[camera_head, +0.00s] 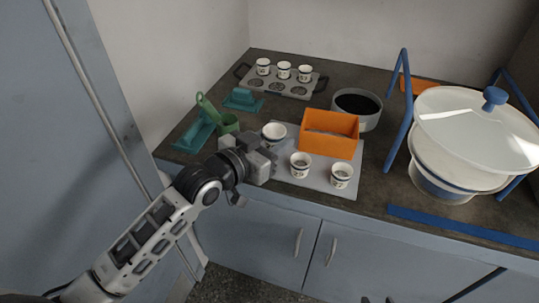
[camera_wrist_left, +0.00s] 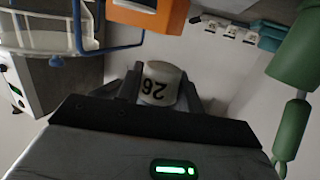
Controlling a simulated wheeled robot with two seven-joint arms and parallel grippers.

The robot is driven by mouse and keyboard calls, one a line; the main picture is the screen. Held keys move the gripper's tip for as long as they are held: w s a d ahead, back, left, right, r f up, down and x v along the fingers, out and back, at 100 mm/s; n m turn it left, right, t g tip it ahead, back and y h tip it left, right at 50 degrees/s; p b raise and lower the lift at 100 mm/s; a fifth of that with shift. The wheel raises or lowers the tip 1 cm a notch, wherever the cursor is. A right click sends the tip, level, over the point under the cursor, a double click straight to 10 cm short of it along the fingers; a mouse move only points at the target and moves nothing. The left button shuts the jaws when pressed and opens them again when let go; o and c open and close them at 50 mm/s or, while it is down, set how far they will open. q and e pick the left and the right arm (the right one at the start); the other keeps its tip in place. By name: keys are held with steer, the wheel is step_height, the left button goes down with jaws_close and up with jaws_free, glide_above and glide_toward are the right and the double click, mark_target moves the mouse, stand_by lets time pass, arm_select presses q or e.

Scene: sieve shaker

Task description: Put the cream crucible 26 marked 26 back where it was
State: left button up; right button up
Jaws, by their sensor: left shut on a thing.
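The cream crucible 26 (camera_wrist_left: 158,84) is between the fingers of my left gripper (camera_wrist_left: 160,92), its black 26 upside down in the left wrist view. In the head view my left gripper (camera_head: 264,152) is over the left edge of the grey board (camera_head: 316,187). The held crucible (camera_head: 273,132) shows just beyond the fingers, partly hidden by them. Two other marked crucibles stand on the front of the board, one left (camera_head: 300,164) and one right (camera_head: 341,174). A metal rack (camera_head: 311,88) at the back holds three crucibles in its far row; its near row of holes is empty. My right gripper is not in view.
An orange bin (camera_head: 330,144) stands on the board. Behind it is a round dark-filled pan (camera_head: 357,107).

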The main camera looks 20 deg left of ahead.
arm_select(q)
steer(key=w+f, duration=0.1)
steer(key=f, duration=0.1)
steer(key=w+a+f, duration=0.1)
steer(key=w+a+f+b, duration=0.1)
steer(key=w+f, duration=0.1)
steer(key=shift+f, duration=0.3)
steer(key=shift+w+a+f+b, duration=0.15)
steer(key=shift+f+b, duration=0.25)
steer(key=shift+f, duration=1.25)
steer(key=shift+f, duration=0.1)
steer(key=o, duration=1)
steer(key=shift+r, duration=0.2)
steer(key=v, duration=1.1)
steer(key=s+d+f+g+y, duration=0.1)
steer(key=s+d+f, duration=0.1)
steer(key=s, duration=0.3)
steer(key=s+d+f+n+g+y, duration=0.1)
steer(key=s+d+f, duration=0.1)
steer(key=s+f, duration=0.3)
steer(key=s+d+f+n+g+y, duration=0.1)
steer(key=s+d+f+g, duration=0.1)
steer(key=s+f, duration=0.2)
steer(key=shift+s+f+p, duration=0.1)
steer(key=shift+s+p, duration=0.3)
